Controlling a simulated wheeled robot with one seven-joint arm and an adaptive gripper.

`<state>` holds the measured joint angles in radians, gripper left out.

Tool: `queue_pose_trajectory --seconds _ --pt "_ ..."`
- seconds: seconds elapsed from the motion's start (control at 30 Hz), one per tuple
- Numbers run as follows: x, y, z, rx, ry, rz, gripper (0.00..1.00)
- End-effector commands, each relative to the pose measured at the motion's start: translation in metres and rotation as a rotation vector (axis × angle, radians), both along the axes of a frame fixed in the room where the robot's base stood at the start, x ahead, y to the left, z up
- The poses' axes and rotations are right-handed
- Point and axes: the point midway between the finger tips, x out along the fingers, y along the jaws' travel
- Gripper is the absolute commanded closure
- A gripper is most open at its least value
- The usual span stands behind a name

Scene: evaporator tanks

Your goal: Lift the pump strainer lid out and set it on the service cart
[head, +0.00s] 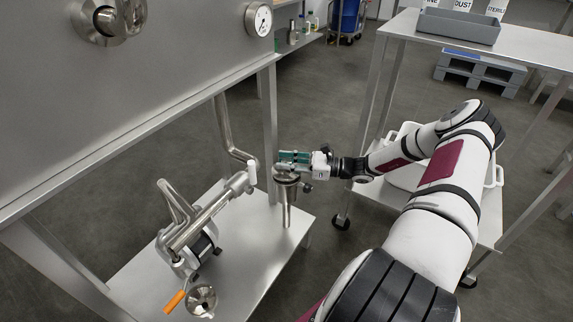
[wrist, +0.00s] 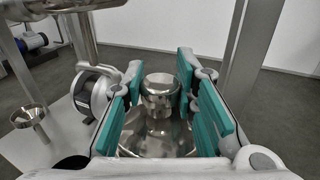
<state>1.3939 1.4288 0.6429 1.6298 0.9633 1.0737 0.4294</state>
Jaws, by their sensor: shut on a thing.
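The pump strainer (head: 287,188) is a slim steel housing on the low steel stand, at the end of the pump piping. My gripper (head: 288,157) is at its top, with the arm reaching in from the right. In the wrist view, the round shiny strainer lid (wrist: 152,143) has a thick steel knob (wrist: 160,88) between my green finger pads, and my gripper (wrist: 163,100) is shut on it. The lid is mostly hidden by my gripper in the head view; I cannot tell whether it is seated or raised. The steel service cart (head: 535,50) stands at the right.
A grey bin (head: 458,26) sits on the cart's top, leaving bare space to its right. A white tub (head: 408,176) is on its lower shelf. The pump (head: 190,245), a funnel (head: 201,300) and an orange handle (head: 174,301) are left of the strainer. The tank (head: 130,90) overhangs the stand.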

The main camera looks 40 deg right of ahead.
Motion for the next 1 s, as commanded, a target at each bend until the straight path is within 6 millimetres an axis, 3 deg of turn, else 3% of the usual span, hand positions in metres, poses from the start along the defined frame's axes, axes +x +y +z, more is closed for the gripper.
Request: queue_pose_trajectory --seconds 0.17,0.5,0.7,1.0 --pt "-0.006 0.0 0.026 0.001 0.001 0.0 1.0" --pt "-0.092 0.012 0.033 0.004 0.002 -0.002 1.0" --pt "-0.133 0.017 0.036 0.003 0.001 -0.001 1.0" --pt "-0.158 0.021 0.037 0.001 -0.001 0.0 1.0"
